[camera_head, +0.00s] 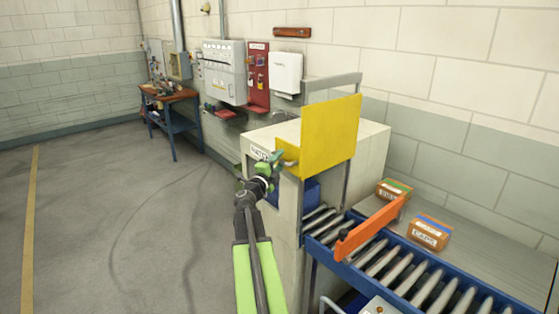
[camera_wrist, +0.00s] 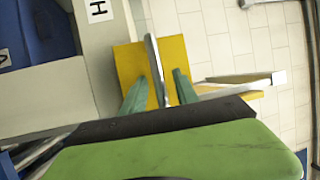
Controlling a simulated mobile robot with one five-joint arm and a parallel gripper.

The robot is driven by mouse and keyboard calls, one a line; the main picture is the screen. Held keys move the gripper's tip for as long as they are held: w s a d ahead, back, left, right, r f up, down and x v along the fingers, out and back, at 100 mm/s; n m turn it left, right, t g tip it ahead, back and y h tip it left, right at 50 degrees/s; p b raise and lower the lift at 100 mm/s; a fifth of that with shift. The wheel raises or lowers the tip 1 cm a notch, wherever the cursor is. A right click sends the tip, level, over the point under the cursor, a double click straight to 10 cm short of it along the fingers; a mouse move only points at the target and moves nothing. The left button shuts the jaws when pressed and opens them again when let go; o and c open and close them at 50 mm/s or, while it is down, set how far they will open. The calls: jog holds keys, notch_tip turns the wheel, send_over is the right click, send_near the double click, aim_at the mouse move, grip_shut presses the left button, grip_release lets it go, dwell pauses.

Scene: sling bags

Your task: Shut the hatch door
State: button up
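The hatch door is a yellow panel (camera_head: 325,135), raised in its upright frame above the opening of a pale cabinet (camera_head: 372,150). A dark, blue-lined opening shows below the panel. My gripper (camera_head: 284,157) is at the lower left edge of the panel, beside a small yellow projection. In the wrist view, the yellow panel (camera_wrist: 128,62) lies beyond my two green fingers (camera_wrist: 159,76). The fingers are spread, with a grey bar (camera_wrist: 155,65) showing between them. I cannot tell whether they touch it.
A roller conveyor (camera_head: 400,275) runs from the cabinet to the lower right. An orange arm (camera_head: 370,228) crosses it, and two boxes, one marked CAPS (camera_head: 430,233), sit on the ledge behind. A workbench (camera_head: 170,97) stands far back. The floor at left is clear.

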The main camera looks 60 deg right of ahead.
grip_shut()
dwell(1.2)
jog(key=shift+s+d, duration=0.1)
jog(key=shift+d, duration=0.05)
jog(key=shift+f+b, duration=0.7)
jog(key=shift+f, duration=0.15)
notch_tip(320, 180, down, 28)
jog(key=b, duration=2.7)
jog(key=shift+a+r+b, duration=0.25)
jog(key=shift+a+b, duration=0.05)
jog(key=shift+b, duration=0.1)
